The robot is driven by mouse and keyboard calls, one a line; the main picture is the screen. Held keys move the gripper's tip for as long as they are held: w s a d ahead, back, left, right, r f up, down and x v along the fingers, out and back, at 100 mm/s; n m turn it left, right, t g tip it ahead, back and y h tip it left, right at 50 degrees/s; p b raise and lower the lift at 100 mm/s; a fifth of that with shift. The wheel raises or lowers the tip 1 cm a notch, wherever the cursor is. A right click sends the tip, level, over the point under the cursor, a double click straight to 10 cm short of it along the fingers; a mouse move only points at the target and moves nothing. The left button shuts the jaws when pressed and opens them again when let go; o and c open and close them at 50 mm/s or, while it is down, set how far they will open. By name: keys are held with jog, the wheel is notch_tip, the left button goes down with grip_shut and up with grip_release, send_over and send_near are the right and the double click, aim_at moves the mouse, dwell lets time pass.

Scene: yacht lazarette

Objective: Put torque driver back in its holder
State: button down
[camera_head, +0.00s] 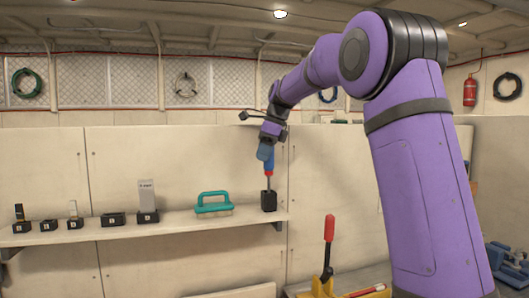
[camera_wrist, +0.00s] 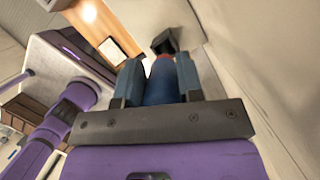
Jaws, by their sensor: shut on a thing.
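The torque driver (camera_head: 269,164) has a blue handle, a red band and a thin metal shaft. My gripper (camera_head: 265,152) is shut on its handle above the right end of the shelf, and the driver hangs nearly upright, shaft down. The black block holder (camera_head: 269,201) stands on the shelf directly under it. The shaft's lower end meets the holder's top in the head view; I cannot tell whether it is inside. In the wrist view the blue handle (camera_wrist: 161,84) lies between both fingers of my gripper (camera_wrist: 160,82), with the dark holder (camera_wrist: 165,41) beyond; the shaft is hidden there.
The shelf (camera_head: 172,222) runs along a pale wall. A teal-handled brush (camera_head: 214,204) lies left of the holder, and several small black blocks stand farther left. A red-handled lever (camera_head: 328,245) rises in front, at lower right. Shelf space between brush and holder is narrow.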

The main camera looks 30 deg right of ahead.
jog(key=shift+f, duration=0.65)
jog(key=c, duration=0.7)
grip_release()
jog(key=v, duration=1)
jog(key=shift+d+r, duration=0.15)
jog(key=shift+r, duration=0.15)
